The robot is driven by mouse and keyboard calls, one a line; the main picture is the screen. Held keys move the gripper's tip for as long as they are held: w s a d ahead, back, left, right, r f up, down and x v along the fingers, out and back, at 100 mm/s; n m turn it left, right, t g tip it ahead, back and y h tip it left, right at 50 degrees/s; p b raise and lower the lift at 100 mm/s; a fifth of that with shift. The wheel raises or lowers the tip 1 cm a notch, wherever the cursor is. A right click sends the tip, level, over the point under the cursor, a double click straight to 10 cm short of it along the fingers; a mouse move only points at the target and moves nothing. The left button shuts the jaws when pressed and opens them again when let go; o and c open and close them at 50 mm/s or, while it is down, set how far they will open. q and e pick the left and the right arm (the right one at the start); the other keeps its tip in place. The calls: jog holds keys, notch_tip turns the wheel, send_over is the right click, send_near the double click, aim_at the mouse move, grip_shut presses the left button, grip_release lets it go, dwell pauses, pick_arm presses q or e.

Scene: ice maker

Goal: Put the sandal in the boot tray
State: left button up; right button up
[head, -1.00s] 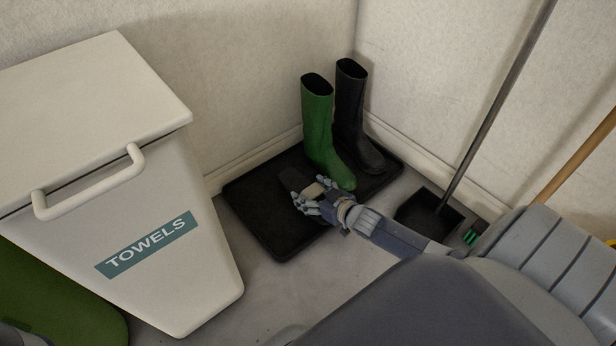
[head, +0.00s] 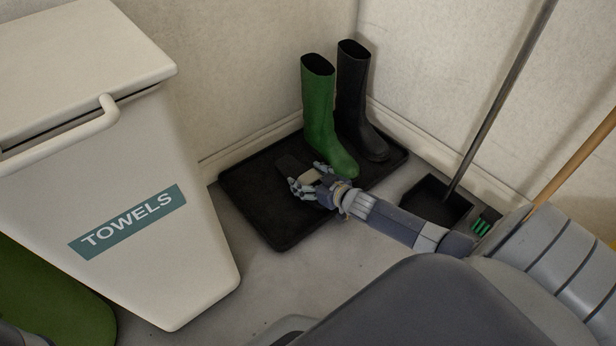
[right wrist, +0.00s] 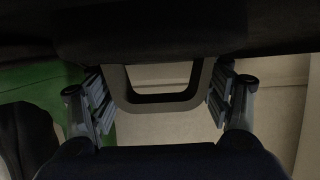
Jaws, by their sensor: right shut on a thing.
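The boot tray (head: 268,222) is a shallow black tray on the floor in the corner. My right gripper (head: 310,183) is above the tray's middle, shut on the sandal (head: 290,166). The sandal has a dark sole and a paler strap. In the right wrist view the grey-brown strap (right wrist: 164,106) shows between the two fingers of my right gripper (right wrist: 160,100), below the dark sole (right wrist: 150,35). I cannot tell whether the sandal touches the tray.
A green boot (head: 318,110) and a black boot (head: 353,95) stand upright at the tray's back right. A white towels bin (head: 120,190) stands left of the tray. A dustpan (head: 436,196) with a long handle lies to the right. The tray's left part is clear.

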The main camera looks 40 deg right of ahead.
jog(key=shift+f, duration=0.1)
jog(key=o, duration=1.1)
jog(key=shift+s+r+p, duration=0.3)
jog(key=shift+p, duration=0.05)
jog(key=p+v, duration=0.7)
jog(key=v, duration=0.3)
jog(key=shift+s+r+p, duration=0.15)
jog(key=shift+s+p, duration=0.15)
jog(key=shift+s, duration=0.35)
